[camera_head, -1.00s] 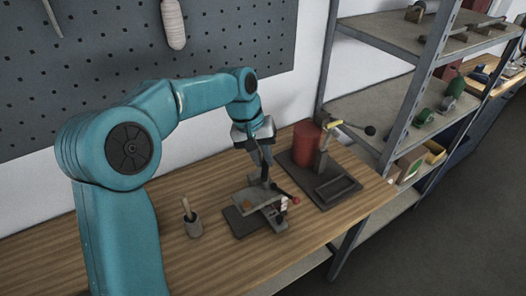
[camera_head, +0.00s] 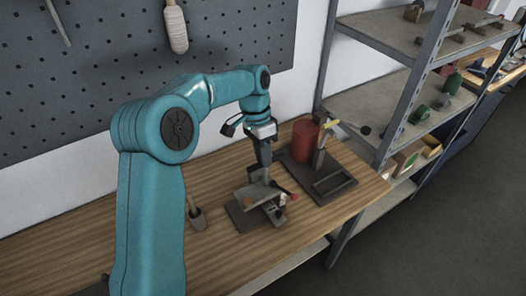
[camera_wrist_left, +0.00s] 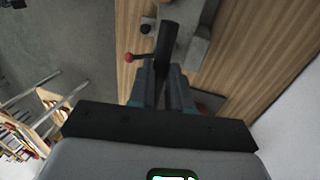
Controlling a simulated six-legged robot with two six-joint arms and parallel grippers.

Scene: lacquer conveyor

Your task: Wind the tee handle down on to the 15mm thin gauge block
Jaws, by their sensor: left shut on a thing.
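A small grey clamp fixture stands on a dark base plate (camera_head: 238,218) on the bench. The tee handle (camera_head: 285,193) is at its top, and its red-tipped end shows just right of my left gripper. In the left wrist view the tee handle's red ball (camera_wrist_left: 128,57) sticks out left of the fingers, beside a dark round post (camera_wrist_left: 170,38). My left gripper (camera_head: 265,176) points down over the fixture and is shut on the tee handle; the fingers (camera_wrist_left: 163,72) hide the grip. I cannot make out the 15mm thin gauge block. My right gripper is not in view.
A dark tray (camera_head: 333,183) with a red cylinder (camera_head: 303,142) and a yellow-topped post stands right of the fixture. A grey cup with a wooden handle (camera_head: 197,217) stands to the left. Metal shelving (camera_head: 385,110) rises at the bench's right end.

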